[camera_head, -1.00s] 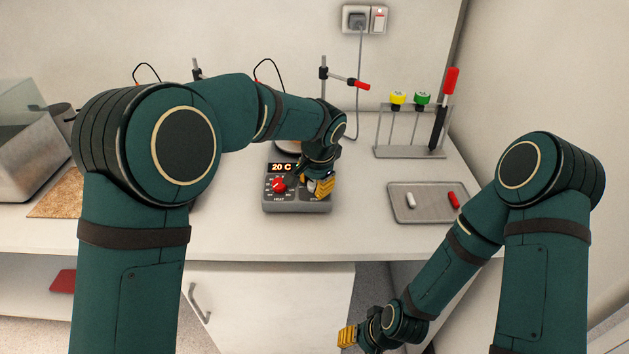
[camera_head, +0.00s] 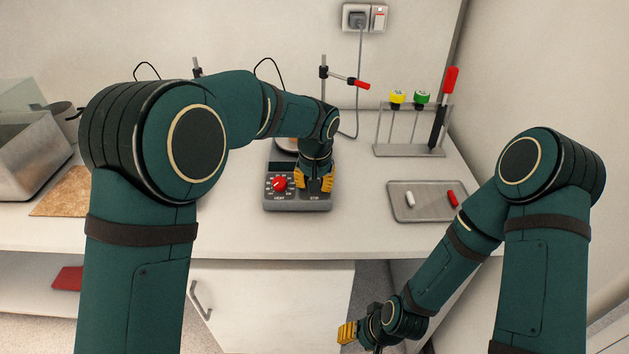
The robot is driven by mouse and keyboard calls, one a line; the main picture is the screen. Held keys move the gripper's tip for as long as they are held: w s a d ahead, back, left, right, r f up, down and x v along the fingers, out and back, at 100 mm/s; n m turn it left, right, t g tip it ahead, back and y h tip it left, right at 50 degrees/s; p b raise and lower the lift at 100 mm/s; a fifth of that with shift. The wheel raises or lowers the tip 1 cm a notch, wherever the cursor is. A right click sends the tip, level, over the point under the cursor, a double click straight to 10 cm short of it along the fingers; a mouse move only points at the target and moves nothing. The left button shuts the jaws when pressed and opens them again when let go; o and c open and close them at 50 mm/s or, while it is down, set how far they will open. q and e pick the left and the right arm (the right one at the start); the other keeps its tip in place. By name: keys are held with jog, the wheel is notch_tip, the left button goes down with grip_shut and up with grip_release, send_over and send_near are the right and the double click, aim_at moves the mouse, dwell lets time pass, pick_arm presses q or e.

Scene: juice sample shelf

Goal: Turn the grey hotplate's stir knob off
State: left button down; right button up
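The grey hotplate (camera_head: 297,206) stands on the white bench, with a red heat knob (camera_head: 279,184) at its front left and a dark display (camera_head: 282,166) above that. My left gripper (camera_head: 314,187) points down over the right half of the front panel, where the stir label is. Its two yellow fingers are apart, one on each side of the stir knob's place. The stir knob is hidden by the gripper, and I cannot tell whether the fingers touch it. My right gripper (camera_head: 347,335) hangs low in front of the bench, away from the hotplate; its opening cannot be made out.
A metal tray (camera_head: 420,216) with a white and a red small piece lies to the right. Behind it stands a rack (camera_head: 410,152) with yellow- and green-topped items and a red-handled tool. A stand with a red-tipped clamp (camera_head: 361,85) rises behind the hotplate. The bench front is clear.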

dwell(0.4)
pick_arm(q)
jog(key=c, duration=0.9)
grip_release()
jog(key=shift+o, duration=0.2)
jog(key=v, duration=1.2)
